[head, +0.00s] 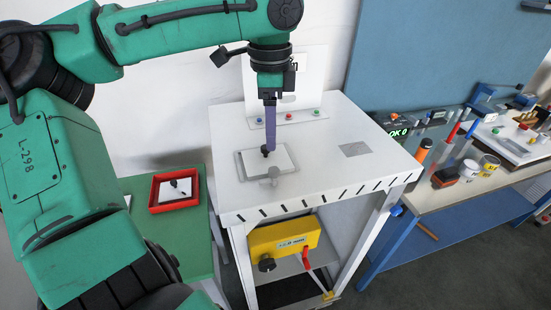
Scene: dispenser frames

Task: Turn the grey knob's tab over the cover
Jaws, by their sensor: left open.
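A white table (340,165) stands in the middle of the head view. On its top, a white cover (286,158) lies in a grey frame (240,166). A small black handle shows on the cover, partly behind the fingers. The grey knob (273,172) sits at the cover's near edge; it is too small to tell exactly how its tab points. My left gripper (268,150) points down with open purple fingers, seen nearly edge-on, right at the black handle. I cannot tell whether it touches it. My right gripper is out of view.
A red tray (154,193) with a white plate sits on a green table at left. A panel with coloured buttons (290,115) stands at the back. A yellow box (284,236) is under the tabletop. A cluttered blue bench (440,195) stands at right. The tabletop's right half is mostly clear.

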